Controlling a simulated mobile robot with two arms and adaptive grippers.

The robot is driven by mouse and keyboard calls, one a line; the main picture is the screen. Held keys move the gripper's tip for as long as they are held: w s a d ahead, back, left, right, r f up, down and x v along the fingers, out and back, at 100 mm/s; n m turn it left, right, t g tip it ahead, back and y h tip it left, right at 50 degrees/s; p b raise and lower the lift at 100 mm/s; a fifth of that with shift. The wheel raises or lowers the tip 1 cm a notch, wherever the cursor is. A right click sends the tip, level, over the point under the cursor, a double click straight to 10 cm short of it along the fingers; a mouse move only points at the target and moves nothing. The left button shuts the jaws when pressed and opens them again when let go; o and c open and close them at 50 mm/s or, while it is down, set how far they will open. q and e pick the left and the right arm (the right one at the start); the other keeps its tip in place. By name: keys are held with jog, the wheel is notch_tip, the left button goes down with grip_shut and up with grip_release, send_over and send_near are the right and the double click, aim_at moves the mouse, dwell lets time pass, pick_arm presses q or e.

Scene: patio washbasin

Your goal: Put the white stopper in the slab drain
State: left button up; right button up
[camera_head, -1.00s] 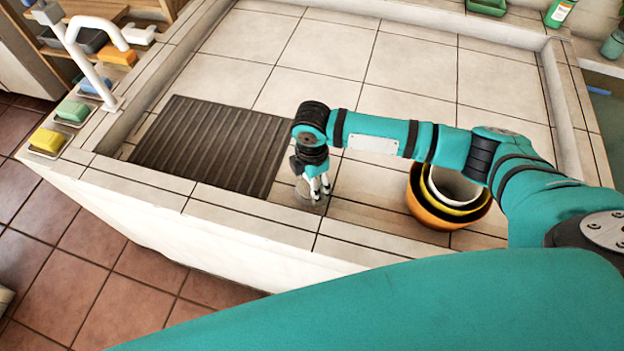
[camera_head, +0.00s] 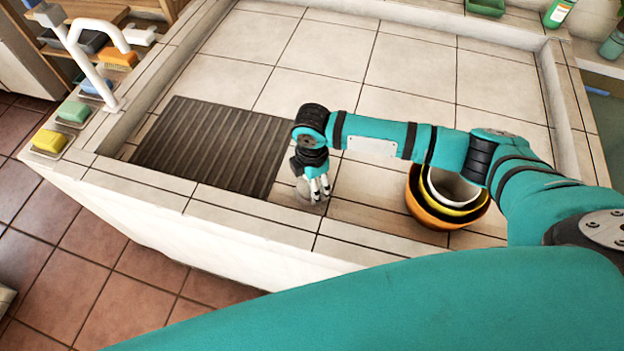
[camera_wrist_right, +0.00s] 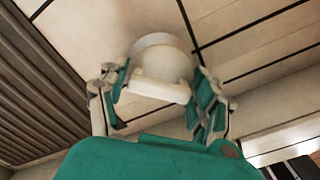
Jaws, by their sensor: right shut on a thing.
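My right gripper (camera_head: 318,190) points down at the slab's front strip, just right of the ribbed mat. In the right wrist view its fingers (camera_wrist_right: 160,98) are shut on the white stopper (camera_wrist_right: 160,62), one finger on each side of it. The stopper is a pale round piece with a bar across its near side, close to the tiles. In the head view a small greyish round shape shows around the fingertips; I cannot tell stopper from drain there. The slab drain is not clearly visible and may be hidden under the stopper or gripper. My left gripper is out of view.
A dark ribbed mat (camera_head: 212,146) lies left of the gripper. Nested orange, yellow and white bowls (camera_head: 447,197) stand to its right, under my right arm. A white tap (camera_head: 95,60) and soap dishes line the left ledge. The slab's tiled back area (camera_head: 320,50) is clear.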

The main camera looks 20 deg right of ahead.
jog(key=shift+f+b, duration=0.35)
jog(key=shift+f, duration=0.45)
dwell(0.4)
jog(key=shift+r, duration=0.1)
jog(key=shift+r+p, duration=0.75)
jog(key=shift+p, duration=0.3)
jog(key=shift+p, duration=0.4)
dwell(0.4)
jog(key=shift+f+b, duration=0.4)
jog(key=shift+f, duration=0.5)
jog(key=o, duration=1)
jog(key=shift+c, duration=0.2)
jog(key=shift+r, duration=0.1)
